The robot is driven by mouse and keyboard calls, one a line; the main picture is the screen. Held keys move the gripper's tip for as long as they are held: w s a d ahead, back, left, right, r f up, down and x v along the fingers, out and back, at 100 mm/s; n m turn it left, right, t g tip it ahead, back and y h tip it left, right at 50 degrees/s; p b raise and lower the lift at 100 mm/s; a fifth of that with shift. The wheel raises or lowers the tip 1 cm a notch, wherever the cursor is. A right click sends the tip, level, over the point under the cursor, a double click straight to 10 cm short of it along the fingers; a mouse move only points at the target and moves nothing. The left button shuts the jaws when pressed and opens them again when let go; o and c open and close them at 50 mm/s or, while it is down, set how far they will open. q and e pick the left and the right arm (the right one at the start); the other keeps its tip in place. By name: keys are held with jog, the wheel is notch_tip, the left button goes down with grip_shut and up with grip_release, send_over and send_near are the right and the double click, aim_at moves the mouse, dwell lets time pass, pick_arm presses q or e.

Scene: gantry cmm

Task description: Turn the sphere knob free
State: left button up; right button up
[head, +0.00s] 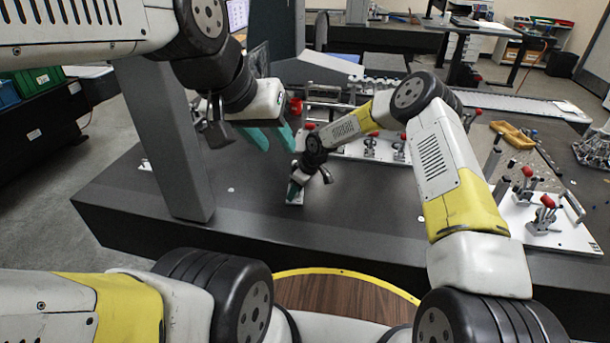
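No sphere knob can be made out for certain. A small white block (296,199) sits on the dark table top, and my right gripper (293,190) points down right over it, hiding most of it. My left gripper (272,138) hangs above the table, to the upper left of the right one. Its two teal fingers are spread with nothing seen between them.
Red-handled toggle clamps stand on a white plate (517,223) at the right and on another behind my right forearm. A yellow tray (513,135) lies at the back right. A grey column (165,140) rises at the left. The table front (340,220) is clear.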

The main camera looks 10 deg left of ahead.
jog(key=v, duration=0.7)
jog(key=shift+r, duration=0.4)
jog(key=shift+s+d, duration=0.1)
